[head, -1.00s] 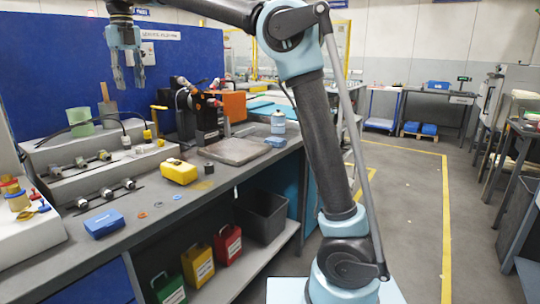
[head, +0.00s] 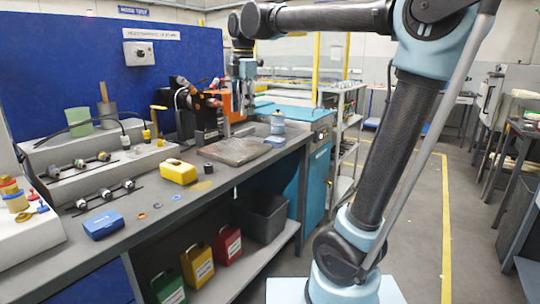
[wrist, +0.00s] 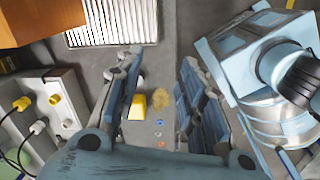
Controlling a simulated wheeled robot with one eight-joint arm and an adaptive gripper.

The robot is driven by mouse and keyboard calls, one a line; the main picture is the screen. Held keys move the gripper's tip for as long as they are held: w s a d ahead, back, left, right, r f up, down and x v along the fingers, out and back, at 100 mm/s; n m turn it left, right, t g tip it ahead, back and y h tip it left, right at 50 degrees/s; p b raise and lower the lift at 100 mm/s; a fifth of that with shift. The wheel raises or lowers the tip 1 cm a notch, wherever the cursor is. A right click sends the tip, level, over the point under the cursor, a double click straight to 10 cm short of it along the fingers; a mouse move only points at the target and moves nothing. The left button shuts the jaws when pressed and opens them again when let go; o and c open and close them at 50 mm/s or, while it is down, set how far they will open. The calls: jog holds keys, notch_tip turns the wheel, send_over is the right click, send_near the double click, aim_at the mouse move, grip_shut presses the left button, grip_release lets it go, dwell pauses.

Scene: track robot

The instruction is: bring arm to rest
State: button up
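My gripper (head: 243,98) hangs down over the workbench (head: 150,222), in front of the orange-and-black machine at the bench's far end. In the wrist view my gripper (wrist: 162,62) has its two fingers well apart with nothing between them. Bench top and small items show far below through the gap. My arm rises from its base at the lower right of the head view and reaches across to the left. My gripper appears to touch nothing.
A yellow case (head: 178,172), a blue case (head: 103,224) and a ribbed metal tray (head: 233,151) lie on the bench. An orange box (wrist: 42,20) shows in the wrist view. The floor right of my base is clear.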

jog(key=s+d+f+m, duration=0.3)
jog(key=d+f+m, duration=0.35)
jog(key=d, duration=0.35)
jog(key=s+d+f+m, duration=0.5)
jog(key=d+f+m, duration=0.1)
jog(key=f, duration=0.2)
jog(key=s+d+f+m+t, duration=0.1)
jog(key=s+d+f+m, duration=0.5)
jog(key=f, duration=0.3)
jog(key=s+d+f+m, duration=0.5)
jog(key=d+f+m, duration=0.1)
jog(key=f, duration=0.3)
jog(key=shift+s+m+h, duration=0.15)
jog(key=shift+m+h, duration=0.15)
jog(key=shift+m, duration=0.35)
jog(key=shift+d+f, duration=0.1)
